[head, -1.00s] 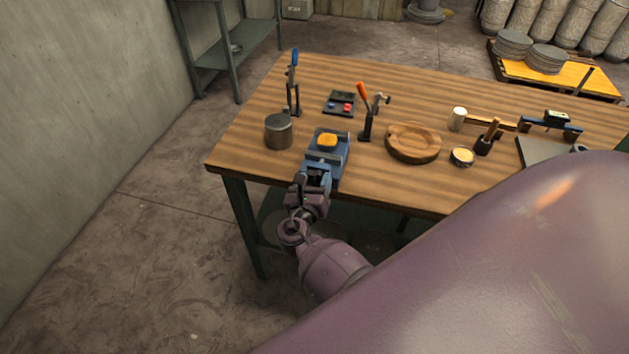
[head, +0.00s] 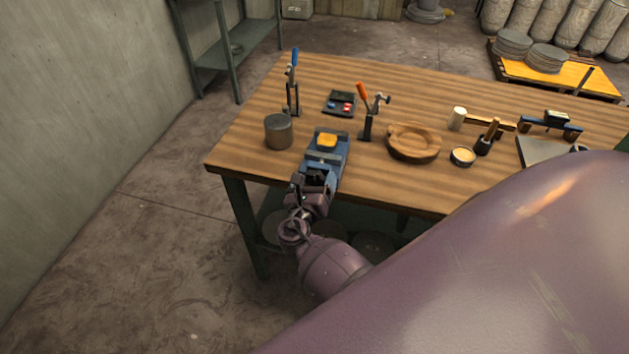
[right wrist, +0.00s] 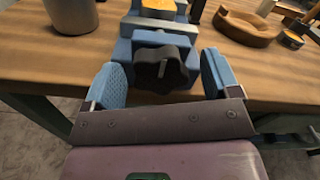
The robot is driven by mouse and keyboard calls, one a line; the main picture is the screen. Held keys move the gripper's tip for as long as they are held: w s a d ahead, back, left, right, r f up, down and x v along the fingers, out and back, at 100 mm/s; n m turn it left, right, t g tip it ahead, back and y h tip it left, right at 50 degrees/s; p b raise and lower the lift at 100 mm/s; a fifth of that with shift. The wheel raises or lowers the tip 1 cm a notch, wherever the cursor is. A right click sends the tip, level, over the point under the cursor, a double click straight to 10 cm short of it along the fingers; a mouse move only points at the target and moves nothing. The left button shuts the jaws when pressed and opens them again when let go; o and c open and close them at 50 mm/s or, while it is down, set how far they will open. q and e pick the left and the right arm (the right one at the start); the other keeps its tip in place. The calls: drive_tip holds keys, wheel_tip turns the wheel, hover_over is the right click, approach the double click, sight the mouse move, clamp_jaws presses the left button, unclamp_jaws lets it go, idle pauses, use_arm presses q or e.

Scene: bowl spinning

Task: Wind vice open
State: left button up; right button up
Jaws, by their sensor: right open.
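The blue vice (head: 326,153) sits at the near edge of the wooden table, with a yellow piece (head: 327,140) on its top at the far end. In the right wrist view the vice (right wrist: 152,37) has a black lobed knob (right wrist: 162,70) facing me. My right gripper (head: 312,184) is at the near end of the vice. In the right wrist view its two blue-padded fingers (right wrist: 160,82) are open, one on each side of the knob, with gaps between pads and knob. My left gripper is not in view.
A grey metal cylinder (head: 278,131) stands left of the vice. Two upright clamps, blue-handled (head: 293,85) and orange-handled (head: 366,112), flank a small button box (head: 340,103). A wooden bowl (head: 413,142) lies to the right.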

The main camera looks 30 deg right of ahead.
drive_tip(key=shift+s+a, duration=0.1)
drive_tip(key=b+v, duration=0.1)
drive_tip(key=v, duration=0.9)
drive_tip(key=shift+s+a, duration=0.15)
drive_tip(key=shift+a, duration=0.1)
wheel_tip(320, 180, down, 5)
drive_tip(key=w+a+m+y, duration=0.1)
drive_tip(key=a+m+y, duration=0.2)
drive_tip(key=m+y, duration=1.1)
drive_tip(key=s+d+f+m+b, duration=0.1)
drive_tip(key=s+d+f+m, duration=0.1)
drive_tip(key=s+m, duration=0.4)
drive_tip(key=s+d+f+m+b, duration=0.1)
drive_tip(key=s+d+f+m, duration=0.1)
drive_tip(key=s+d+m, duration=0.3)
drive_tip(key=s+m, duration=0.2)
drive_tip(key=m, duration=0.2)
drive_tip(key=shift+s+d+h, duration=0.2)
drive_tip(key=shift+s+h, duration=0.1)
